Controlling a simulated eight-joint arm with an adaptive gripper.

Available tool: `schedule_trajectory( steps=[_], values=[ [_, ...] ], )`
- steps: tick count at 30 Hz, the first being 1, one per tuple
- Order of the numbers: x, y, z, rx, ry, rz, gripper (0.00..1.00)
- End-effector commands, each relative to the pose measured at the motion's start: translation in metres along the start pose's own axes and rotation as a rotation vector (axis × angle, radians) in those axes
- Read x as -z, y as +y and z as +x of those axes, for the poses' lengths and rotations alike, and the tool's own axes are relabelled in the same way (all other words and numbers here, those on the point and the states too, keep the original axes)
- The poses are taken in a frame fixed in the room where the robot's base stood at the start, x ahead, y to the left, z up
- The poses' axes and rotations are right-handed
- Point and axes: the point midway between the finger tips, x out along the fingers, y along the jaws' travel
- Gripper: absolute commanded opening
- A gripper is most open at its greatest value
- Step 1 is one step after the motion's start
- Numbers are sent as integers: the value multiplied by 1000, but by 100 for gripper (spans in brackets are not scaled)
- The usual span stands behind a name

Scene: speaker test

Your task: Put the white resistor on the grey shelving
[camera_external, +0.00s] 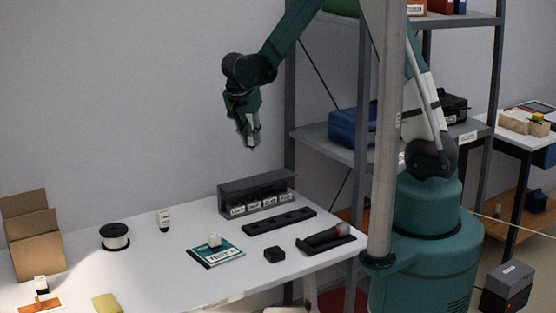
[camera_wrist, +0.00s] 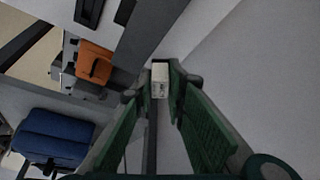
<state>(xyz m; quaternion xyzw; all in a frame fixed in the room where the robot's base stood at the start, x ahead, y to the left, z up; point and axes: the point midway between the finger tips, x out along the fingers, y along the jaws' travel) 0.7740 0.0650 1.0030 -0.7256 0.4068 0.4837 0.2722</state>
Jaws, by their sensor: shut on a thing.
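My gripper (camera_external: 250,144) hangs in the air above the table's back, left of the grey shelving (camera_external: 313,143). In the wrist view its green fingers (camera_wrist: 160,88) are shut on a small white block with dark markings (camera_wrist: 160,72), which looks like the white resistor. In the external view the held block is too small to make out clearly. The shelving's middle board carries a blue bag (camera_external: 352,127), which also shows in the wrist view (camera_wrist: 52,138). A dark case (camera_external: 452,107) stands further right on that board.
The white table (camera_external: 160,270) holds a black rack (camera_external: 255,193), a black tray (camera_external: 280,221), a spool (camera_external: 115,237), a book (camera_external: 215,254) and other small white blocks (camera_external: 163,220). A grey shelving post and my pole stand between the gripper and the right side.

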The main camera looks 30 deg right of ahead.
Motion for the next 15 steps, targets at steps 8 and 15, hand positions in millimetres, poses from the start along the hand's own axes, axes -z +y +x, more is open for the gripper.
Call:
schedule_trajectory(
  steps=[8, 15],
  values=[
    [73, 31, 5, -126, 0, 303, 2],
    [109, 51, 8, -193, 0, 464, 2]
  ],
)
